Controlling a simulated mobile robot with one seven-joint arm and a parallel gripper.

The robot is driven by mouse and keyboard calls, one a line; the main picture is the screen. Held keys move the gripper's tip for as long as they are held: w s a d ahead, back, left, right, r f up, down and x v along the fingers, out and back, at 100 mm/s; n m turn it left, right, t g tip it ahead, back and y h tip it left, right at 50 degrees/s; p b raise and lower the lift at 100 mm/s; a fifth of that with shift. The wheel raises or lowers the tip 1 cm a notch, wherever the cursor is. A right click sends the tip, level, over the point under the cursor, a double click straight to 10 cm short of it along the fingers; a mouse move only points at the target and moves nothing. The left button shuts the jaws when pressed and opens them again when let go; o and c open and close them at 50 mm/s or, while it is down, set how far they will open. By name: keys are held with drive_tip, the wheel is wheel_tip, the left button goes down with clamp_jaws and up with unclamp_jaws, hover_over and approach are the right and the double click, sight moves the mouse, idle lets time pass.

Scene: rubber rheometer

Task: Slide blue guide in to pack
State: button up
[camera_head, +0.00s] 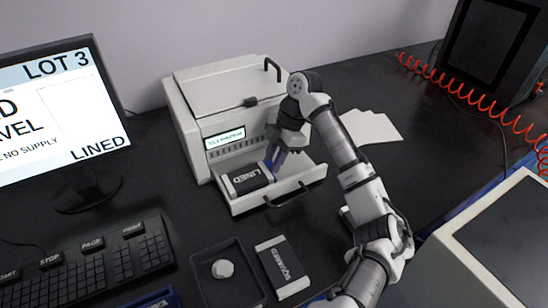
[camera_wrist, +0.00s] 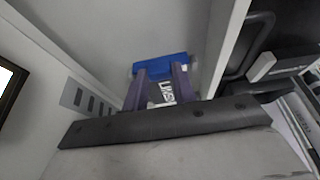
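The LINED pack (camera_head: 247,179), black and white, lies in the pulled-out white drawer (camera_head: 318,174) of the machine. My gripper (camera_head: 271,166) reaches down into the drawer, just right of the pack. In the wrist view the blue guide (camera_wrist: 160,65) is a short blue bar just beyond the fingertips. The two purple-blue fingers of my gripper (camera_wrist: 160,78) stand apart, with part of the pack's label (camera_wrist: 167,93) showing between them. The fingertips overlap the guide's near edge in the picture; I cannot tell whether they touch it. The guide is not clearly distinguishable in the head view.
The white machine (camera_head: 185,115) stands behind the drawer. A black tray (camera_head: 205,283) with a white lump (camera_head: 223,269) and a SQUARED pack (camera_head: 283,266) lie in front. A monitor (camera_head: 75,165) and keyboard (camera_head: 110,266) are left; paper sheets (camera_head: 375,126) lie right.

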clamp_jaws()
drive_tip(key=shift+a+r+p, duration=0.1)
drive_tip(key=shift+a+p, duration=0.05)
drive_tip(key=shift+p, duration=0.6)
drive_tip(key=o, duration=0.6)
unclamp_jaws()
drive_tip(key=v, duration=1.3)
drive_tip(key=shift+r+b, duration=0.3)
drive_tip(key=shift+b, duration=0.1)
